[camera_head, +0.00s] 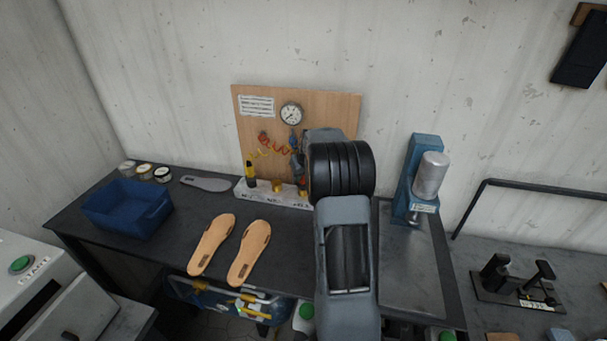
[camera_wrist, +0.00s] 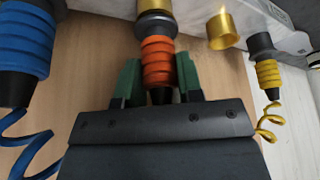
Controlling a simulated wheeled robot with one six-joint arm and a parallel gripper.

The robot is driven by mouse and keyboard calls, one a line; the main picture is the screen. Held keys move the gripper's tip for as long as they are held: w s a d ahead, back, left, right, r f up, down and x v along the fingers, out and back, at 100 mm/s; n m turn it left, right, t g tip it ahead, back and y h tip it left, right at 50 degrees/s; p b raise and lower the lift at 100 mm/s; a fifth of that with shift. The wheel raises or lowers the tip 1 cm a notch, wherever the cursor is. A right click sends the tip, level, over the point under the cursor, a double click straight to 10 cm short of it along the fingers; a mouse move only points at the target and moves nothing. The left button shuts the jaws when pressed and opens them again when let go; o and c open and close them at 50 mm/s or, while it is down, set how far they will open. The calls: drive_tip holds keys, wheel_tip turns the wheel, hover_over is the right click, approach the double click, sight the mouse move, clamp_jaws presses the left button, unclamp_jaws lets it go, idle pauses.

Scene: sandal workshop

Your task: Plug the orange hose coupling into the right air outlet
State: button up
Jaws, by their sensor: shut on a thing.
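The orange hose coupling (camera_wrist: 158,61) has a ribbed orange body, a grey metal nose and a black tail. In the wrist view my gripper (camera_wrist: 157,80) is shut on it, one green finger on each side. Its nose lines up with and meets a brass outlet (camera_wrist: 154,5) at the top edge; I cannot tell how deep it sits. An empty brass outlet (camera_wrist: 222,30) is beside it. In the head view my arm hides most of the coupling and gripper at the right end of the white outlet block (camera_head: 241,189).
A yellow coupling (camera_wrist: 267,73) with a coiled hose sits beyond the empty outlet. A large blue coupling (camera_wrist: 24,45) is close on the other side. A wooden board (camera_head: 333,108) with a gauge (camera_head: 291,114) stands behind. A blue bin (camera_head: 126,207) and insoles (camera_head: 248,252) lie left.

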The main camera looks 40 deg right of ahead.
drive_tip(key=shift+f, duration=0.25)
drive_tip(key=o, duration=1)
drive_tip(key=shift+o, duration=0.2)
drive_tip(key=shift+r, duration=0.15)
drive_tip(key=shift+r+p, duration=2.95)
drive_tip(key=shift+r, duration=1.95)
